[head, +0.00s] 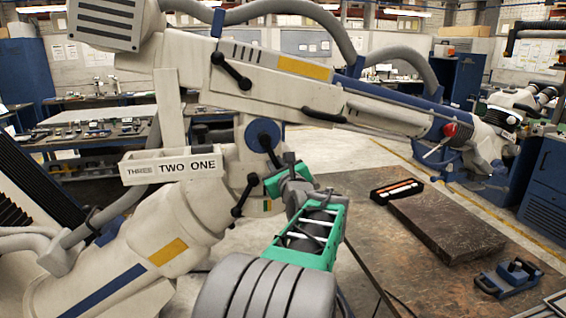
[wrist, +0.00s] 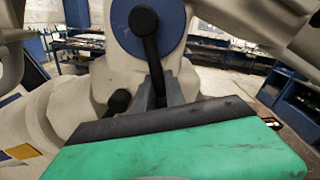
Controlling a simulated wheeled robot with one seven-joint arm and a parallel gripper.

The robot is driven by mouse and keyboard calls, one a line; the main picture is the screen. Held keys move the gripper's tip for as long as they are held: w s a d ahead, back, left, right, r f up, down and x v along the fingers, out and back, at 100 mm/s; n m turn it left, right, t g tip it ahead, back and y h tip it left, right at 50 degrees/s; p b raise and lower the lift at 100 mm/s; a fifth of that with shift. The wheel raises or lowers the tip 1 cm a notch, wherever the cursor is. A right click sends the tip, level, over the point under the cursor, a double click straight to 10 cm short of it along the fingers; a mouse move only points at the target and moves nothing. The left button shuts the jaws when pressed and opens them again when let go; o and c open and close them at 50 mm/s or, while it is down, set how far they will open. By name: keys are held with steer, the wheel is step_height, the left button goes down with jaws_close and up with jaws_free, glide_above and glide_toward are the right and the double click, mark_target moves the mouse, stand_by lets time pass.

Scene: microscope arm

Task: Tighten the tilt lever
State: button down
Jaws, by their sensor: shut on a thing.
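The pale microscope arm (head: 215,150) fills the left and middle of the head view. A black lever (head: 268,150) hangs from a blue round hub (head: 263,133) at its joint; I take it for the tilt lever. In the wrist view the lever (wrist: 153,55) runs from the blue hub (wrist: 120,25) down, tilted slightly right, between my grey fingers. My green and grey gripper (head: 284,168) is shut on the lever's lower part; it also shows in the wrist view (wrist: 159,93). The lever's gripped end is partly hidden by the fingers.
Other black levers stick out of the microscope arm, one above left (head: 231,70) and one below left (head: 244,195) of the hub. A brown table (head: 385,265) with a dark slab (head: 445,225), a tray (head: 397,191) and a blue device (head: 512,277) stands right.

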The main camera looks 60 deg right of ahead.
steer(key=shift+f, duration=0.65)
steer(key=c, duration=1.6)
jaws_free()
steer(key=shift+o, duration=1.1)
steer(key=shift+d+r, duration=0.15)
steer(key=shift+s+a+r, duration=0.1)
steer(key=shift+a+r, duration=0.1)
steer(key=b+v, duration=0.2)
steer(key=v, duration=0.5)
steer(key=shift+s+a, duration=0.15)
steer(key=shift+s, duration=0.1)
